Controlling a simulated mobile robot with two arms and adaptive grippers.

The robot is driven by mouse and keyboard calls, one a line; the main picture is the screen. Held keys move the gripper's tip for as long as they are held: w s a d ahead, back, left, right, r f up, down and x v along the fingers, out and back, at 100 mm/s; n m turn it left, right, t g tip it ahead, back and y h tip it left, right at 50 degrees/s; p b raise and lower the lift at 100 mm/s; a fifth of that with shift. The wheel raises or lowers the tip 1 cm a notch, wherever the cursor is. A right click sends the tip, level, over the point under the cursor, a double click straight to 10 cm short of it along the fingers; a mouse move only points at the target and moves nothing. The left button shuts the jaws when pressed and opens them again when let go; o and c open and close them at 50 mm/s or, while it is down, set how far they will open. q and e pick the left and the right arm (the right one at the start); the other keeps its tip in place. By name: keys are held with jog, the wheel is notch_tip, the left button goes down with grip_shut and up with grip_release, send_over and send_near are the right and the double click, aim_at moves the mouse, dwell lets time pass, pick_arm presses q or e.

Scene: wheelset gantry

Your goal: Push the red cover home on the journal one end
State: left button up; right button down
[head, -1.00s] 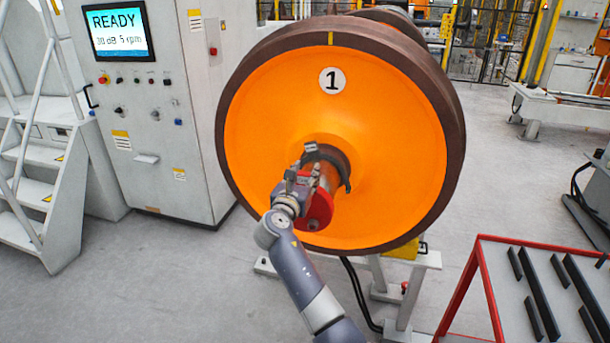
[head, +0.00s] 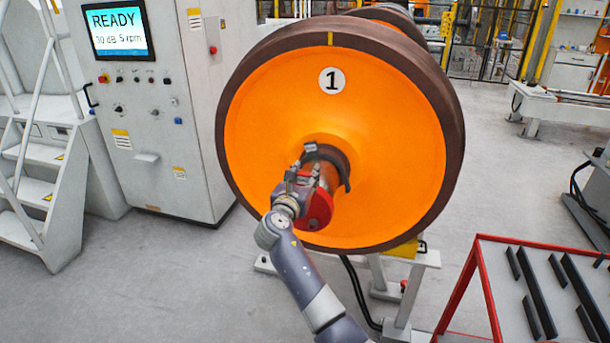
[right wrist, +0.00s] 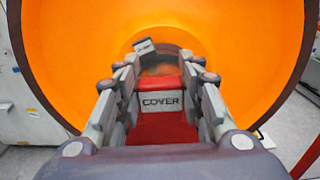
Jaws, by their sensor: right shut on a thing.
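The red cover (head: 320,208) is at the journal (head: 328,178), which sticks out from the middle of the orange wheel marked 1 (head: 260,130). My right gripper (head: 304,174) is shut on the cover. In the right wrist view the two fingers of my right gripper (right wrist: 160,100) stand on either side of the cover's labelled block (right wrist: 160,101), with red around it. Whether the cover is fully seated on the journal is hidden by the gripper. My left gripper is not in view.
A grey control cabinet (head: 160,110) with a READY screen (head: 118,32) stands at left, beside white steps (head: 25,180). A red-edged table (head: 545,242) with dark bars is at lower right. Open floor lies between.

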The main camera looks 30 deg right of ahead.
jog(key=shift+x, duration=1.75)
jog(key=c, duration=1)
grip_release()
jog(key=shift+r, duration=0.1)
jog(key=shift+s+a, duration=0.1)
jog(key=shift+a, duration=0.05)
jog(key=shift+s+a, duration=0.2)
jog(key=shift+a, duration=0.05)
jog(key=v, duration=1.1)
